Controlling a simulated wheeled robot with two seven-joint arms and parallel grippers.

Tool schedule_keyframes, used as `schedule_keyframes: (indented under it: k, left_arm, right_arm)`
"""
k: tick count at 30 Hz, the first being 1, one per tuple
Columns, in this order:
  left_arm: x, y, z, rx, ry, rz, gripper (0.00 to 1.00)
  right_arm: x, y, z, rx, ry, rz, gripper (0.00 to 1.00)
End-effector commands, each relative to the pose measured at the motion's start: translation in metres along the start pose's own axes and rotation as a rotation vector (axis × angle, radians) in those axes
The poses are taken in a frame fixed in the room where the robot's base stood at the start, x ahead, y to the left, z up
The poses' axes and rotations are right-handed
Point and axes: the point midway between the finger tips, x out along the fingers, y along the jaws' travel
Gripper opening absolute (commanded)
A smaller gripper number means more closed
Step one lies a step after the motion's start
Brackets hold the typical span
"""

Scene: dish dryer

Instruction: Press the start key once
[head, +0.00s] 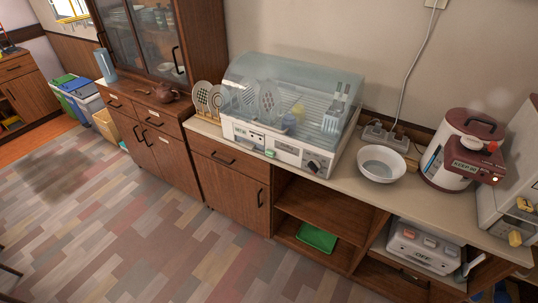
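The dish dryer (287,112) stands on the counter in the middle of the head view, with a clear bluish lid over plates and other dishes. Its white front (286,148) faces the room and carries small panels and a dark dial (314,166) at the right. A small green part (270,153) shows low on the front, left of the middle. Labels are too small to read, so I cannot tell which part is the start key. Neither of my grippers is in view.
The floor (150,220) before the cabinets is clear.

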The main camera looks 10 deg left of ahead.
Motion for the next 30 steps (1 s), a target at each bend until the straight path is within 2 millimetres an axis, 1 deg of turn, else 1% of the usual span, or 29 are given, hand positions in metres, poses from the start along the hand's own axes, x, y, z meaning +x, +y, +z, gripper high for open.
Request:
schedule_keyframes:
  k: [7,8,15,30]
  left_arm:
    - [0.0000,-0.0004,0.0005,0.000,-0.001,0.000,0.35]
    - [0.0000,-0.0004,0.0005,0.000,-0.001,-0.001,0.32]
    - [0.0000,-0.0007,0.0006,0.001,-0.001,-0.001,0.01]
    - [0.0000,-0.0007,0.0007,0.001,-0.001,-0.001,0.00]
  right_arm:
    - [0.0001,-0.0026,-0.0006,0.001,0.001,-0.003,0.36]
    - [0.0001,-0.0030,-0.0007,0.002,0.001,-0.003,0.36]
    - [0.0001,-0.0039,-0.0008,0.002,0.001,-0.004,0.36]
    - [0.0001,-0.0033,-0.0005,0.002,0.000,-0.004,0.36]
